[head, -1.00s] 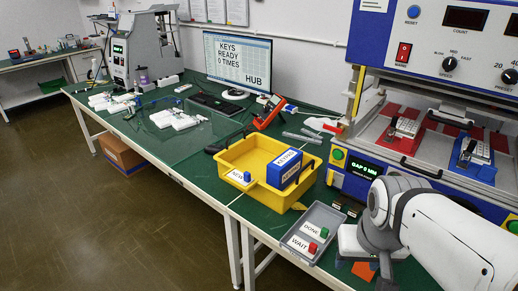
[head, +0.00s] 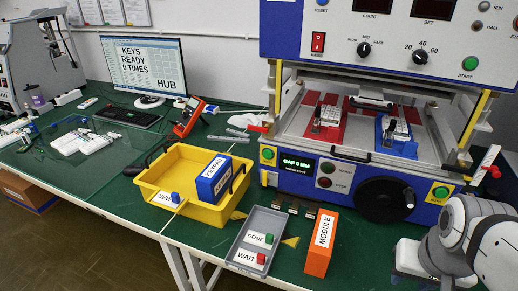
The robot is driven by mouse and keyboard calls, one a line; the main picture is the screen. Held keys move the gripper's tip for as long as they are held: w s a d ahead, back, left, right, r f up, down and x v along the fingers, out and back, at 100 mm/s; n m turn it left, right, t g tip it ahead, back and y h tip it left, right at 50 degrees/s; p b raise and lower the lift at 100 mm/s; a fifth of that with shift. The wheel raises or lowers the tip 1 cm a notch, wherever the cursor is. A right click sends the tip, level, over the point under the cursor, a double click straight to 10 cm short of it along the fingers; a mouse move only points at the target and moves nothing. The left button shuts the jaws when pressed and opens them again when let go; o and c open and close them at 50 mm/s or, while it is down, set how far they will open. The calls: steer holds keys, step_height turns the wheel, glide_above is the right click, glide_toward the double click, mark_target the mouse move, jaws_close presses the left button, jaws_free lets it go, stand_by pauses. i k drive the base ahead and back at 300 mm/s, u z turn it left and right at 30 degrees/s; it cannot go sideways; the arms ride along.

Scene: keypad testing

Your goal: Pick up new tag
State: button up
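The new tag (head: 164,197) is a white plate lettered NEW with a blue knob (head: 175,198) on it. It sits at the front left of the yellow bin (head: 150,178). A blue box labelled KEYPAD (head: 211,182) stands in the bin to the right of the tag. My arm shows at the lower right, far from the bin and the tag. My gripper's fingers are not in view.
The testing machine (head: 340,172) fills the right. A monitor (head: 145,64) stands behind.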

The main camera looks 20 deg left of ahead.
mark_target(173, 200)
steer(key=z, duration=2.4)
steer(key=k, duration=2.8)
steer(key=u, duration=1.25)
steer(key=i, duration=1)
steer(key=u, duration=0.1)
